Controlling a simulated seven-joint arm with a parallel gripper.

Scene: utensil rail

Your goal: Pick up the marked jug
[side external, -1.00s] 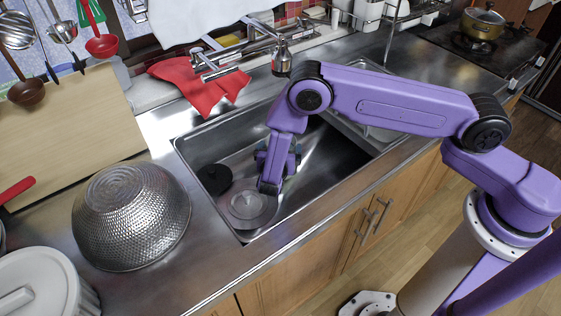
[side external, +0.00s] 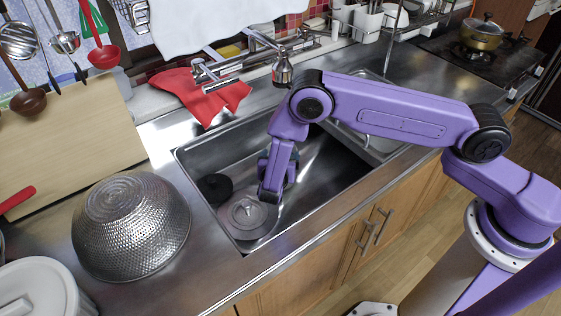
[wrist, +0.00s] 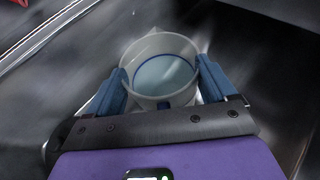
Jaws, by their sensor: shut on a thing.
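The marked jug (wrist: 160,62) is a pale, open-topped round vessel with a blue line around its inside and a small dark blue patch at its near side. In the wrist view I look down into it. My gripper (wrist: 163,84) has one blue finger on each side of the jug and is shut on it. In the side view my gripper (side external: 276,178) hangs down inside the sink (side external: 325,182), and the jug cannot be clearly made out there. Whether the jug touches the sink floor cannot be told.
A grey round piece (side external: 248,216) and a black round piece (side external: 214,187) are on the sink floor. A tap (side external: 282,70) stands behind the sink, near a red cloth (side external: 200,95). An upturned metal bowl (side external: 130,225) sits left of the sink.

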